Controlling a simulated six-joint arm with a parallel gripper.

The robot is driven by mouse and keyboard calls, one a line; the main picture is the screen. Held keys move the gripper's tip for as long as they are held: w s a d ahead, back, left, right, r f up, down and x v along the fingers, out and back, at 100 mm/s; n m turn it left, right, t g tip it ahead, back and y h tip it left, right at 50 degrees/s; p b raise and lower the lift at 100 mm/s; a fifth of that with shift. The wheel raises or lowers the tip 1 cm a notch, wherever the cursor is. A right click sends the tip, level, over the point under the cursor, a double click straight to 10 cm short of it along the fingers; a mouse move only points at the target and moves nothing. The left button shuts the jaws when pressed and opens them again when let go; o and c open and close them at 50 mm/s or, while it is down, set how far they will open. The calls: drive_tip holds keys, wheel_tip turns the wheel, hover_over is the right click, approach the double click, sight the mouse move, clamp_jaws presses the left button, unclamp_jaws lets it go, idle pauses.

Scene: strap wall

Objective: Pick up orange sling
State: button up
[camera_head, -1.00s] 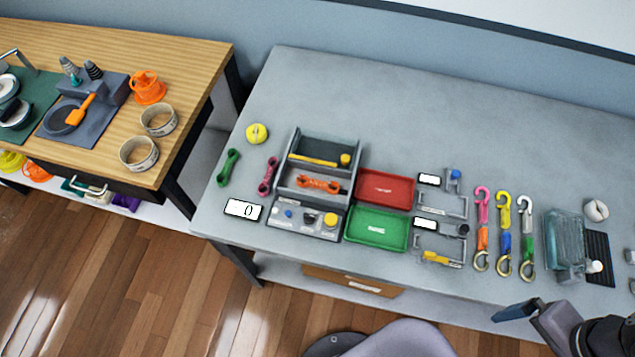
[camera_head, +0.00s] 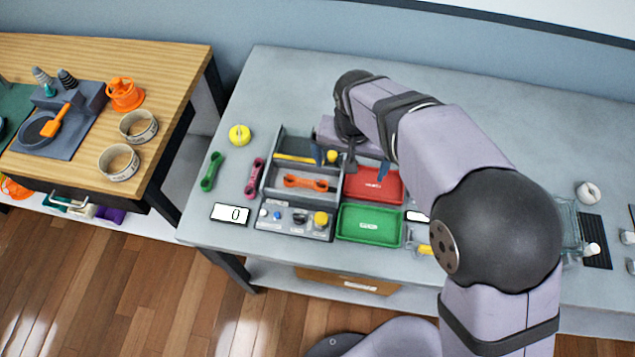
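The orange sling (camera_head: 305,182) lies in the front compartment of the grey divided tray (camera_head: 263,180) on the grey table. It is a short strap with a loop at each end, lying roughly left to right. My gripper (camera_head: 351,161) is above the tray's right side and the red tray, up and to the right of the sling. Its two blue-tipped fingers are spread apart with nothing seen between them. It does not touch the sling.
A green sling (camera_head: 211,171) and a pink sling (camera_head: 255,177) lie left of the tray. A red tray (camera_head: 388,191) and a green tray (camera_head: 369,226) stand to its right. A control box (camera_head: 295,221) with knobs sits in front. My arm hides much of the table's right half.

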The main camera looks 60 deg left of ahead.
drive_tip(key=n, duration=0.1)
hover_over(305, 181)
drive_tip(key=s+d, duration=0.1)
drive_tip(key=f, duration=0.2)
drive_tip(key=shift+w+f+p, duration=0.15)
drive_tip(key=shift+f+p, duration=0.35)
drive_tip(key=shift+f, duration=0.25)
drive_tip(key=shift+w+f+p, duration=0.1)
drive_tip(key=shift+f+p, duration=0.4)
drive_tip(key=shift+f, duration=0.2)
drive_tip(key=shift+w+a+f+p, duration=0.15)
drive_tip(key=shift+f+p, duration=0.3)
drive_tip(key=shift+f, duration=0.55)
drive_tip(key=shift+w+a+f+p, duration=0.15)
drive_tip(key=shift+f+p, duration=0.3)
drive_tip(key=shift+f, duration=0.55)
drive_tip(key=shift+s, duration=0.1)
drive_tip(key=c, duration=0.7)
